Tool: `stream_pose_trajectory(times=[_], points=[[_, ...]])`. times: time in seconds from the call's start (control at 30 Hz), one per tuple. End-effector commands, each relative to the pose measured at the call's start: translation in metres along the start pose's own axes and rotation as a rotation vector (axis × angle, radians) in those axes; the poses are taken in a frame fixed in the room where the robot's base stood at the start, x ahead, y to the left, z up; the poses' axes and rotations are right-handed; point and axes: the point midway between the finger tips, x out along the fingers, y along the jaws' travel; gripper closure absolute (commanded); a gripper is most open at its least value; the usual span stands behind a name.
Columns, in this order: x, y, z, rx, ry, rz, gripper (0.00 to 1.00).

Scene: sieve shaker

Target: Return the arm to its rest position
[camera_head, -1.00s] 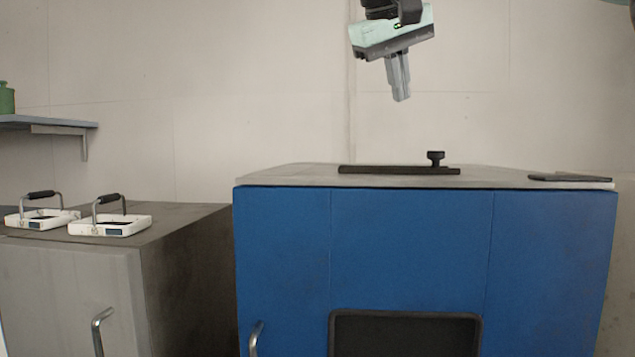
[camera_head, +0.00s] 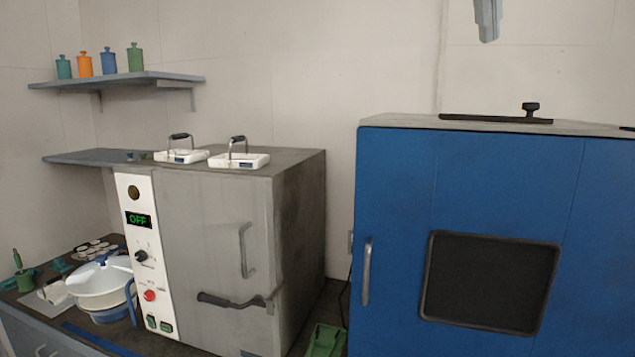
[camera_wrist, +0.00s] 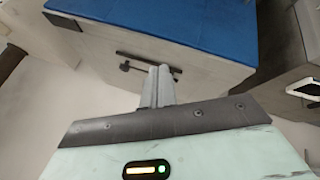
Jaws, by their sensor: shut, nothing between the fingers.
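My gripper (camera_head: 488,38) shows at the top right edge of the head view, with only its grey fingers in the picture. It hangs above the blue cabinet (camera_head: 395,210), clear of its top. In the wrist view the fingers of my gripper (camera_wrist: 160,72) are shut together with nothing between them. Beyond the fingers lie the cabinet's top (camera_wrist: 120,62) and its blue front. A black bar with a knob (camera_wrist: 150,61) lies on that top, partly hidden behind the fingers. The rest of my arm is out of the head view.
A grey oven-like unit (camera_head: 215,235) with an OFF display stands left of the blue cabinet, two white handled devices (camera_head: 240,160) on its top. Shelves with several coloured bottles (camera_head: 108,60) hang at the left. A white bowl (camera_head: 100,285) stands on the lower counter.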

Motion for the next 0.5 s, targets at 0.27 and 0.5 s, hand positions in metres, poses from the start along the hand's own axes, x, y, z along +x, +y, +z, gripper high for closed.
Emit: stream_pose_trajectory(times=[0.27, 0.5], points=[[0.025, -0.027, 0.008, -0.069, -0.008, -0.044, 1.00], [0.057, -0.067, 0.024, -0.162, -0.018, -0.109, 1.00]])
